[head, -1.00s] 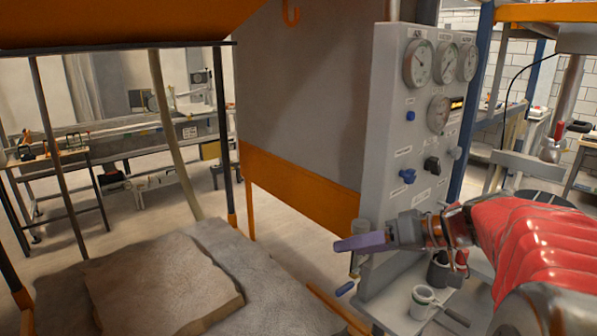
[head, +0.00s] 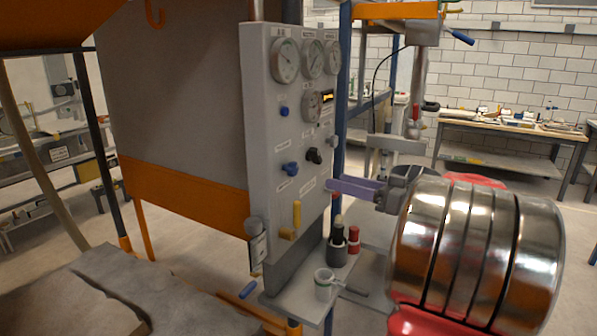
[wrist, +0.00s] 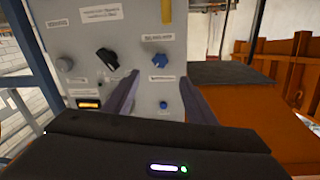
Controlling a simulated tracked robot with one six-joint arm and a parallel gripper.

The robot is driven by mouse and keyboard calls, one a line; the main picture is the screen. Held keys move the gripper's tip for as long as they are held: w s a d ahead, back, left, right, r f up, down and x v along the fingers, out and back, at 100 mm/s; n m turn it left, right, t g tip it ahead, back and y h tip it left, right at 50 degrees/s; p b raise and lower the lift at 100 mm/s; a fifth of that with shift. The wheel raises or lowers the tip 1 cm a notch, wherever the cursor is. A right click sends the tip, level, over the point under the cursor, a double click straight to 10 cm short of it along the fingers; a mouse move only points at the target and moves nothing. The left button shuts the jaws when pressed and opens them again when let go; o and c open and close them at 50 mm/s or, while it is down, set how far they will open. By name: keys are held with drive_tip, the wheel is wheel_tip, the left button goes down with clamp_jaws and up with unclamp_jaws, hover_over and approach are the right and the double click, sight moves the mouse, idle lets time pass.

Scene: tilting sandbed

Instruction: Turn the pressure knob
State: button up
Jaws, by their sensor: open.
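The grey control panel (head: 262,130) carries a blue lobed knob (head: 290,168), a black knob (head: 314,156), a small blue knob (head: 284,111) and a grey knob (head: 333,141). I cannot read which label marks the pressure knob. My gripper (head: 332,185) is open and empty, with purple fingers in front of the panel's lower right part. In the wrist view the panel appears upside down. The blue lobed knob (wrist: 160,60) shows beyond the gap between my gripper's fingers (wrist: 158,80); the black knob (wrist: 106,58) is left of them. No contact shows.
Round gauges (head: 286,60) line the panel's top. A yellow lever (head: 296,214) sits low on it. A shelf below holds a white cup (head: 324,284) and dark and red bottles (head: 338,246). The sandbed (head: 70,295) is at lower left; a workbench (head: 510,130) stands behind.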

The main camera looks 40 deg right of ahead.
sight(295, 170)
drive_tip(key=shift+w, duration=0.1)
drive_tip(key=x, duration=1.3)
drive_tip(key=shift+w+a, duration=0.2)
drive_tip(key=shift+w, duration=0.1)
